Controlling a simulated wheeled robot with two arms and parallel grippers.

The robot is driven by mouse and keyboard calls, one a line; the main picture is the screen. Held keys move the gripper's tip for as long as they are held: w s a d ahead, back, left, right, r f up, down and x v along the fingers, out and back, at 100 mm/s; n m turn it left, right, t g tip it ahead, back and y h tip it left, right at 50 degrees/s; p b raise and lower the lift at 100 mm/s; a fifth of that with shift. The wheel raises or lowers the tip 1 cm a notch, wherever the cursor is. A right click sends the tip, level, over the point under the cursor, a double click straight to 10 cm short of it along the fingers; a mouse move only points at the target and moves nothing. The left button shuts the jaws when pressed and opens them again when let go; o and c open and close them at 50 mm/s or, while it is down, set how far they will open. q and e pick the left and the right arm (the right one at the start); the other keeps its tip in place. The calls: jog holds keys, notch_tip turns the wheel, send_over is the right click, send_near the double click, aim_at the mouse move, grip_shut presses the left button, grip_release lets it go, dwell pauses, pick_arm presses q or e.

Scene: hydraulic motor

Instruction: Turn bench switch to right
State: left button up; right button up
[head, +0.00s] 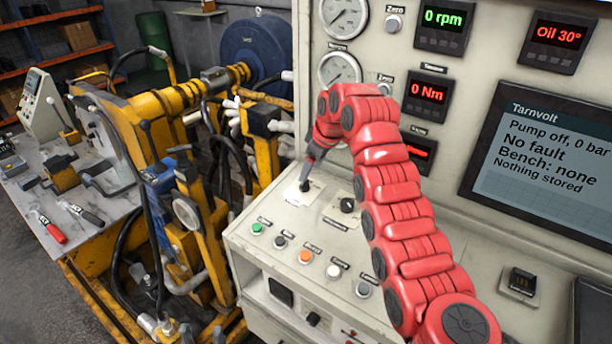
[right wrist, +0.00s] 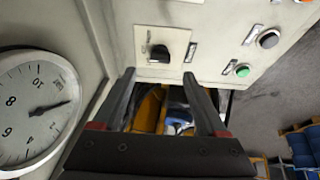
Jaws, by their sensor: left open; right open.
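A black knob (head: 305,186) stands on a white plate (head: 292,196) at the left of the console top. A second black knob (head: 348,205) sits to its right. I cannot read which label names the bench switch. My right gripper (head: 308,171) points down close above the left knob; its fingers partly overlap it in the head view. In the right wrist view, the open, empty fingers (right wrist: 157,76) point toward a black knob (right wrist: 160,53) on a white plate. The knob shows beyond the fingertips, not clearly between them. My left gripper is not in view.
The upright panel behind holds gauges (head: 339,70) and a screen (head: 548,150) reading "Bench: none". Yellow machinery (head: 150,120) with hoses stands left.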

aim_at(306, 189)
jog(key=shift+p+x, duration=1.15)
jog(key=shift+x, duration=2.45)
grip_shut()
